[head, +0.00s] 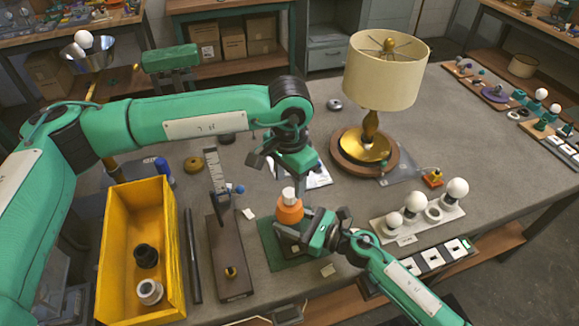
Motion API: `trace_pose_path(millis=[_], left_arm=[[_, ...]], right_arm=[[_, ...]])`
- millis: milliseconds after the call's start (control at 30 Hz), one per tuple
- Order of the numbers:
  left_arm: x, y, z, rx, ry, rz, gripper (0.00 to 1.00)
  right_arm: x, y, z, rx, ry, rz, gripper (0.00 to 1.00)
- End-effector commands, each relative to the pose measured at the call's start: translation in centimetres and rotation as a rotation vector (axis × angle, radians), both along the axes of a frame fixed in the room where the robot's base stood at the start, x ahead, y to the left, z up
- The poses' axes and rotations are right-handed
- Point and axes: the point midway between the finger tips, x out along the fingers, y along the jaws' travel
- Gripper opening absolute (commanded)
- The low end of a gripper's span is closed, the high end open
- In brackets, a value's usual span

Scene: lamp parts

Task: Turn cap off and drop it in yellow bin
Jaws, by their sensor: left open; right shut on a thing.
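An orange bottle (289,211) with a white cap (289,194) stands upright over a green mat (270,243) near the front middle of the table. My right gripper (298,232) comes from the right and is shut on the lower part of the bottle, which it partly hides. My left gripper (287,174) points down just above the white cap, open and apart from it. The yellow bin (175,245) is at the left, with a black ring part (146,256) and a white ring part (150,291) inside.
A stand with an upright scale (222,245) and a dark bar (193,255) lie between the bin and the bottle. A lamp with a cream shade (386,70) stands behind right. A bulb tray (418,220) is at the right.

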Motion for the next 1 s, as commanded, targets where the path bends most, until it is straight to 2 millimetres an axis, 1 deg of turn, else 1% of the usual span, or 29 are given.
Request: trace_pose_path(millis=[33, 100, 200, 300, 433, 633, 767, 800, 867, 1000], left_arm=[[0.0, 0.0, -0.9, 0.000, 0.003, 0.001, 0.48], [-0.1, 0.0, -1.9, -0.001, 0.002, 0.001, 0.48], [0.0, 0.0, -3.0, 0.000, 0.001, 0.001, 0.48], [0.0, 0.0, -3.7, -0.001, 0.000, 0.002, 0.48], [0.0, 0.0, -4.0, -0.001, -0.001, 0.002, 0.48], [0.0, 0.0, -4.0, -0.001, -0.001, 0.002, 0.48], [0.0, 0.0, -4.0, -0.001, -0.001, 0.002, 0.23], [0.0, 0.0, -4.0, -0.001, -0.001, 0.002, 0.15], [0.0, 0.0, -4.0, -0.001, -0.001, 0.002, 0.03], [0.0, 0.0, -4.0, 0.000, -0.001, 0.002, 0.03]], right_arm=[[0.0, 0.0, 0.0, -0.001, 0.000, -0.001, 0.00], [0.0, 0.0, 0.0, -0.001, 0.000, -0.001, 0.00], [0.0, 0.0, 0.0, -0.001, 0.000, -0.001, 0.00], [0.0, 0.0, 0.0, -0.001, 0.000, -0.001, 0.00], [0.0, 0.0, 0.0, -0.001, 0.000, -0.001, 0.00], [0.0, 0.0, 0.0, -0.001, 0.000, -0.001, 0.00], [0.0, 0.0, 0.0, -0.001, 0.000, -0.001, 0.00], [0.0, 0.0, 0.0, -0.001, 0.000, -0.001, 0.00], [0.0, 0.0, 0.0, -0.001, 0.000, -0.001, 0.00], [0.0, 0.0, 0.0, -0.001, 0.000, -0.001, 0.00]])
